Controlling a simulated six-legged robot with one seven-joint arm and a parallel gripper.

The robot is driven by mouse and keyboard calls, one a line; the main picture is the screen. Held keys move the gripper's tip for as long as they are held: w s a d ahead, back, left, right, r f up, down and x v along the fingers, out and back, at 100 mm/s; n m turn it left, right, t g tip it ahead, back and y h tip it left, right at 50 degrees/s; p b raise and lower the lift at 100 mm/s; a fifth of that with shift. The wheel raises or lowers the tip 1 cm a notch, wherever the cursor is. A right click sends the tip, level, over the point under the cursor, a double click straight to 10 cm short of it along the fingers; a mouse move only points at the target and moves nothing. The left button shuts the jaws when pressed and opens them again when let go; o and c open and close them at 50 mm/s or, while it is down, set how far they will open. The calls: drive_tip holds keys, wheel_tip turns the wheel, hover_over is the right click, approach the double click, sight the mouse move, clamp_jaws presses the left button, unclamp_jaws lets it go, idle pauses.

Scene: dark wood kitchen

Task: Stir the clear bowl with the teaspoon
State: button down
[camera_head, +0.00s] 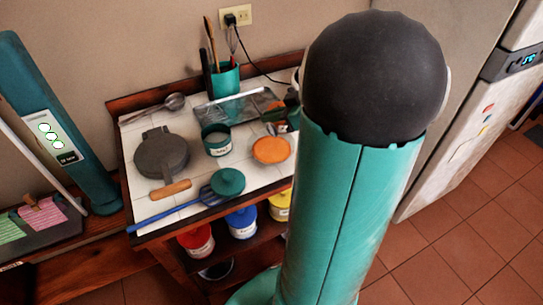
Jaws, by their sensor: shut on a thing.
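My own thick teal arm link with its black round joint fills the right middle of the head view and covers the right end of the tiled worktop (187,125). I cannot make out my gripper; it appears hidden behind this link. I cannot pick out the clear bowl or the teaspoon with certainty. A long-handled metal spoon or ladle (174,102) lies at the back left of the worktop. Small partly hidden items (277,128) show beside my arm, too unclear to name.
On the worktop are a round grey iron (162,155) with a wooden handle, a teal can (216,140), an orange-topped round item (271,150), a shiny tray (240,105), a utensil cup (224,78) and a blue spatula (170,210). Lidded tubs (196,242) stand below. Floor (465,230) is clear at right.

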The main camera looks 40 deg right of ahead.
sight(257, 107)
drive_tip(key=shift+r, duration=0.1)
drive_tip(key=shift+r, duration=1.9)
